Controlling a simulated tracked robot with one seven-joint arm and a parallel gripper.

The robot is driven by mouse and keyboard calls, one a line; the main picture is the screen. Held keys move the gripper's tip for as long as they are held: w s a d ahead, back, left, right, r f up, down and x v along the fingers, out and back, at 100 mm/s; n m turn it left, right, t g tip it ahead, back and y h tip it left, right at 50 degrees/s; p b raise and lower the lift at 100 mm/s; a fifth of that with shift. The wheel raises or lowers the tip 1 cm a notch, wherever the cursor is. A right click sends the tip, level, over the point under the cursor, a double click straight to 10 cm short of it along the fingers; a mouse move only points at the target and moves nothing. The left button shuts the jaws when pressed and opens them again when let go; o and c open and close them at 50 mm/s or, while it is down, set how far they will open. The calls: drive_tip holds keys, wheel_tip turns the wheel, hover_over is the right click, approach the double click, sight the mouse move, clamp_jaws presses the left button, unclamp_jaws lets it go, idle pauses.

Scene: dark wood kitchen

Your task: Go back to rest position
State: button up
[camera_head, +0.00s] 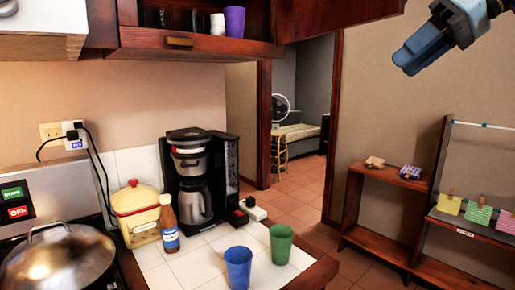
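My gripper (406,62) shows at the top right, raised in the air in front of the beige wall. Its blue fingers point down and to the left. They look close together, but the angle does not show whether there is a gap between them. I see nothing held in it. The rest of my arm runs out of the picture at the top right.
A blue cup (238,268) and a green cup (281,244) stand near the counter's corner. A coffee maker (198,175), a sauce bottle (168,225) and a yellow container (137,213) stand behind. An open cabinet (190,42) hangs above. A wooden shelf (385,176) stands right.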

drive_tip(key=s+a+f+m+h, duration=0.1)
drive_tip(key=f+m+h, duration=0.2)
drive_tip(key=f, duration=1.1)
drive_tip(key=s+a+f+m+h, duration=0.1)
drive_tip(key=s+f+m+h, duration=0.1)
drive_tip(key=f, duration=1.3)
drive_tip(key=shift+a+m+h, duration=0.15)
drive_tip(key=shift+m+h, duration=0.45)
drive_tip(key=shift+h, duration=0.5)
drive_tip(key=shift+a, duration=0.1)
